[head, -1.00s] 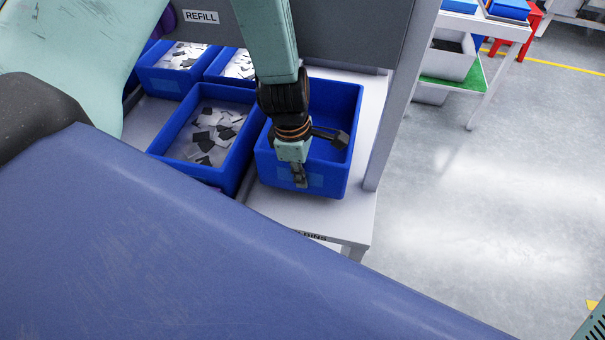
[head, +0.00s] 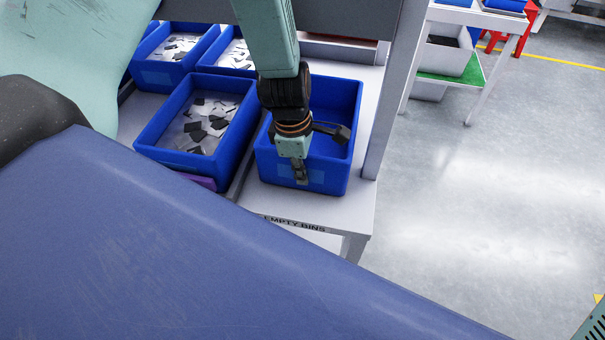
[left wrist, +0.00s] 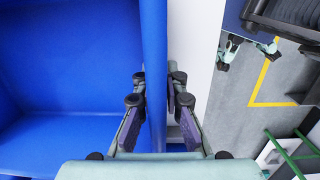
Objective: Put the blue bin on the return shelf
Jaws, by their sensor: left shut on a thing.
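The blue bin (head: 345,130) is empty and stands upright on the white shelf, at its right end, near the "EMPTY BINS" label. I cannot tell whether its base fully rests on the shelf. My left gripper (head: 301,178) reaches down over the bin's near wall and is shut on it. In the left wrist view the gripper (left wrist: 158,110) has one finger on each side of the blue wall (left wrist: 154,60). The white return shelf (head: 352,205) shows along its front edge. My right gripper is not in view.
A blue bin with grey and black pieces (head: 160,155) stands just left of the held bin. More filled bins (head: 150,75) stand behind. A grey upright post (head: 392,100) rises close on the right. The floor beyond (head: 480,190) is clear.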

